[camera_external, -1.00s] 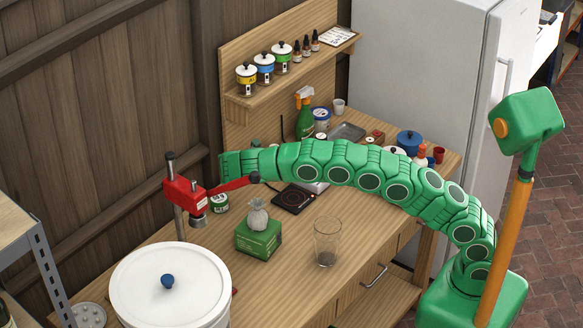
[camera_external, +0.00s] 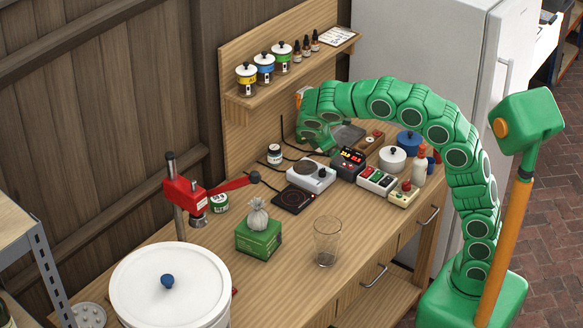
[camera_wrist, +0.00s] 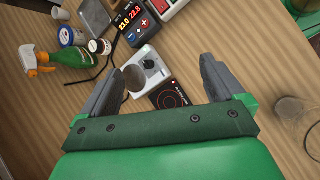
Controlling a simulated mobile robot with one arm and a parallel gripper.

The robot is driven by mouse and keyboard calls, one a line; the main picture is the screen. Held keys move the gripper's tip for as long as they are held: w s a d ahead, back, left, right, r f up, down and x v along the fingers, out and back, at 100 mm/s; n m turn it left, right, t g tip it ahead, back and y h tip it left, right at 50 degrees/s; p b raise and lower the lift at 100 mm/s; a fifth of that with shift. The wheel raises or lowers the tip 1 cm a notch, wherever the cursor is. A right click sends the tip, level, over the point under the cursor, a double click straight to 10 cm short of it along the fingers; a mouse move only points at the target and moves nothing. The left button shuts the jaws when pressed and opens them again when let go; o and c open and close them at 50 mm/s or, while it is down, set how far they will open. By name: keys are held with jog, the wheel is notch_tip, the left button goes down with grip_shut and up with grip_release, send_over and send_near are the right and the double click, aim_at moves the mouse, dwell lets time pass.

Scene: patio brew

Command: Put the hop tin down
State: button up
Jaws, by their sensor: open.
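A small tin with a green-and-white label (camera_external: 219,202), likely the hop tin, stands on the wooden bench (camera_external: 180,240) just right of the red lever press (camera_external: 186,192). My gripper (camera_external: 322,135) is in the air over the back right part of the bench, well to the right of the tin. In the wrist view my gripper (camera_wrist: 162,75) has its two grey fingers wide apart with nothing held between them. The tin cannot be made out in the wrist view.
A grey sack sits on a green box (camera_external: 258,238), with a clear glass (camera_external: 327,241) beside it. A spray bottle (camera_wrist: 72,62) lies left of my fingers in the wrist view.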

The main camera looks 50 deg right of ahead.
jog(key=s+d+r+m+g+y, duration=0.1)
jog(key=s+d+m+y, duration=0.15)
jog(key=s, duration=0.85)
jog(key=s+d+r+m+y, duration=0.1)
jog(key=s+m, duration=0.3)
jog(key=s, duration=0.6)
jog(key=s+a+f+m+y, duration=0.1)
jog(key=s+m, duration=0.1)
jog(key=s, duration=0.7)
jog(key=s+a+f+m+y, duration=0.2)
jog(key=s+m, duration=0.1)
jog(key=s, duration=0.7)
jog(key=shift+a+f+g, duration=0.3)
jog(key=shift+g, duration=0.1)
